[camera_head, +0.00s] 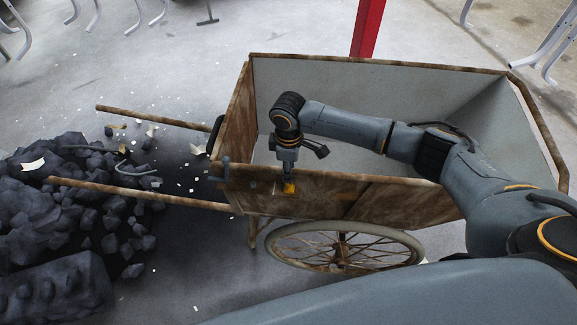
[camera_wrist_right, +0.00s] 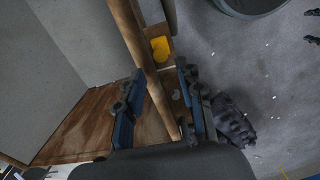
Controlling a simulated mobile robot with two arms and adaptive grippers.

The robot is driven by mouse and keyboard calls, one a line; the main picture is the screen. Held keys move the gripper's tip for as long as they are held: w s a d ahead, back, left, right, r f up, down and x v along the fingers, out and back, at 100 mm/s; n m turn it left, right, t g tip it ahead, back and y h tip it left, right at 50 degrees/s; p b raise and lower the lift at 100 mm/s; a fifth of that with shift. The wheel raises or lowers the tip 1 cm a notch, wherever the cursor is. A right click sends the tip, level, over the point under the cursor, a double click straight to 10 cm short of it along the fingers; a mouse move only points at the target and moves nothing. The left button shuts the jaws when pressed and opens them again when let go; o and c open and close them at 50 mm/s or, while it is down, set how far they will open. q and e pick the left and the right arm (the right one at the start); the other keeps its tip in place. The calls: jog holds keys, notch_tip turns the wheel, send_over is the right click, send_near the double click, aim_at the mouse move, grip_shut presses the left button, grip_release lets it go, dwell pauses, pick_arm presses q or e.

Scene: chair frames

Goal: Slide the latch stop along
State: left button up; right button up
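A small yellow piece (camera_head: 289,188), which looks like the latch stop, sits on the outer face of the rusty cart's near side wall, toward its left end. It also shows in the right wrist view (camera_wrist_right: 160,48), ahead of the fingertips. My right gripper (camera_head: 287,178) reaches down over the wall's top rim, close to the yellow piece. In the right wrist view my right gripper (camera_wrist_right: 161,72) has its two fingers well apart and nothing visibly held. I cannot tell whether a finger touches the rim or the piece. My left gripper is not in view.
The rusty cart (camera_head: 420,202) has an empty pale interior and a spoked wheel (camera_head: 342,247) below. Two rusty handles (camera_head: 140,193) extend left over a pile of dark rubble (camera_head: 60,215). A red post (camera_head: 367,28) stands behind. Open floor lies behind the cart.

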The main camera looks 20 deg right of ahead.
aim_at(289, 186)
jog(key=f+b, duration=0.1)
jog(key=f, duration=0.1)
jog(key=f+b, duration=0.3)
jog(key=f, duration=0.1)
jog(key=shift+s, duration=0.35)
jog(key=shift+w+a+f+b, duration=0.1)
jog(key=shift+w+f+b, duration=0.2)
jog(key=shift+f, duration=0.3)
jog(key=shift+o, duration=0.6)
jog(key=shift+r, duration=0.1)
jog(key=c, duration=0.6)
jog(key=o, duration=1.4)
jog(key=shift+s+a+r, duration=0.1)
jog(key=shift+s, duration=0.05)
jog(key=shift+c, duration=0.2)
jog(key=shift+o, duration=0.6)
jog(key=shift+r, duration=0.1)
